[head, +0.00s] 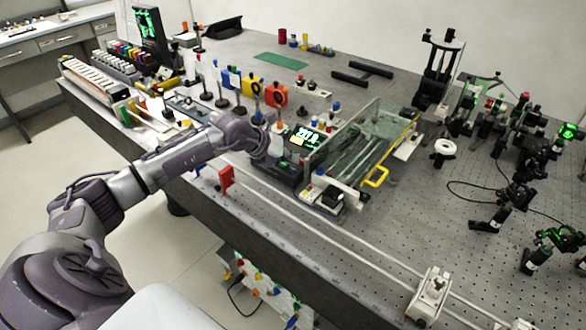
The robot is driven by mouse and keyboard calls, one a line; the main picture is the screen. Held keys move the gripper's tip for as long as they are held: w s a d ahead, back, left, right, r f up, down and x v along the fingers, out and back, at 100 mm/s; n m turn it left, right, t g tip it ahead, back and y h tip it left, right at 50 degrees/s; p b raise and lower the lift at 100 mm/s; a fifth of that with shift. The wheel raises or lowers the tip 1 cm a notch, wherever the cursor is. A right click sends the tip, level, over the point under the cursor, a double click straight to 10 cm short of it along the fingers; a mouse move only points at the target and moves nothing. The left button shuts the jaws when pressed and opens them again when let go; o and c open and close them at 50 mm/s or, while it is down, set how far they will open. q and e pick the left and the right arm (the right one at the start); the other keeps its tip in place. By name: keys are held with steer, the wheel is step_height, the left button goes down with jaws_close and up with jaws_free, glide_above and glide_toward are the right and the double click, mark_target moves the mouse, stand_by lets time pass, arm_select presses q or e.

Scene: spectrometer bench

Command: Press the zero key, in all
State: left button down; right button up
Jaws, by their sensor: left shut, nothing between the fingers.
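A dark instrument (283,171) with a lit green display (305,137) stands near the front edge of the bench, left of a clear-lidded box (375,140). My left gripper (274,152) is shut and empty. It is at the left part of the instrument, just left of the display. I cannot tell whether its fingertips touch the instrument. The zero key cannot be made out; the keys are too small or hidden by my gripper. My right gripper is not in view.
Coloured filter holders (252,88) on posts stand behind my left wrist. A yellow handle (376,178) juts from the clear-lidded box. A rail with a red plate (226,179) runs along the bench front. Optical mounts (515,140) crowd the right side.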

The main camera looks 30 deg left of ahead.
mark_target(291, 169)
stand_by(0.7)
arm_select(q)
steer(key=shift+f+b, duration=0.3)
steer(key=shift+f, duration=0.1)
steer(key=shift+f+b, duration=0.35)
steer(key=shift+f, duration=0.15)
stand_by(0.5)
stand_by(0.3)
steer(key=shift+r+p, duration=0.65)
steer(key=shift+r, duration=0.3)
steer(key=shift+r+p, duration=1.7)
steer(key=shift+r, duration=0.85)
steer(key=shift+d+f, duration=0.1)
